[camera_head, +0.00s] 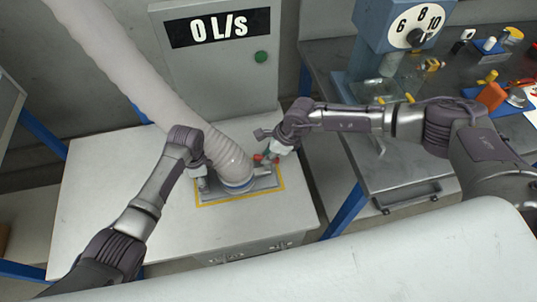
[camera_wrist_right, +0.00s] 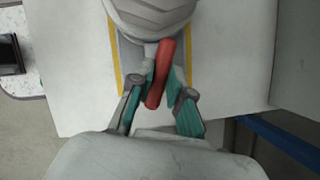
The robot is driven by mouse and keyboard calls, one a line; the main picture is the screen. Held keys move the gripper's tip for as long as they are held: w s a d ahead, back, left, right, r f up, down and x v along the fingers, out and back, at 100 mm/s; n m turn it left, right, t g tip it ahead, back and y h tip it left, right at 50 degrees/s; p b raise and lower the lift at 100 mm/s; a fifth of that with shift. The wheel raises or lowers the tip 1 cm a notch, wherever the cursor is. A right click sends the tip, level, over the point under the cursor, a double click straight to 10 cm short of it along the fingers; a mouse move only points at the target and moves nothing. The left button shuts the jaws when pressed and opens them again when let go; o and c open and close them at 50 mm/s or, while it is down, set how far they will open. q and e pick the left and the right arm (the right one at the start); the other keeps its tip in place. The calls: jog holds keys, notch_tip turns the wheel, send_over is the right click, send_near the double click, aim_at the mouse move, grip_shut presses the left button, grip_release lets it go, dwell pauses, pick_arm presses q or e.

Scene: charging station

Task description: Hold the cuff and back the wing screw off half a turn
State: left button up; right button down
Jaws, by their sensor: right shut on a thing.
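The ribbed grey cuff (camera_head: 229,160) at the lower end of the thick hose stands on a grey base plate, with a blue ring at its foot. The red wing screw (camera_wrist_right: 158,80) is at the cuff's right in the head view, where only a bit of red shows (camera_head: 258,157). My right gripper (camera_wrist_right: 162,84) is shut on the wing screw, a teal-padded finger on either side. My left gripper (camera_head: 201,176) is at the left side of the cuff. Its fingertips are small and partly hidden, so its opening and contact are unclear.
The base plate (camera_head: 265,183) lies inside a yellow outline on a white table (camera_head: 110,190). The hose (camera_head: 125,65) rises to the upper left. Behind stands a grey cabinet (camera_head: 215,75) reading "0 L/s". A dark bench (camera_head: 400,165) with a blue dial machine and small items is at right.

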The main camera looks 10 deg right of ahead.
pick_arm(q)
jog(key=shift+s+a+f, duration=0.1)
jog(key=shift+s+f, duration=0.15)
jog(key=shift+f, duration=0.05)
pick_arm(e)
jog(key=n, duration=0.2)
jog(key=n+g, duration=0.1)
jog(key=shift+a+n+g, duration=0.15)
jog(key=shift+n+g, duration=0.15)
jog(key=shift+n, duration=0.1)
jog(key=n+g, duration=0.1)
jog(key=n, duration=0.2)
jog(key=shift+n, duration=0.3)
jog(key=n+g, duration=0.1)
jog(key=n, duration=0.2)
jog(key=n+g+h, duration=0.1)
jog(key=n, duration=0.2)
jog(key=shift+a, duration=0.1)
jog(key=shift+n+g, duration=0.3)
jog(key=c, duration=1.1)
grip_release()
jog(key=shift+w, duration=0.1)
jog(key=shift+w, duration=0.1)
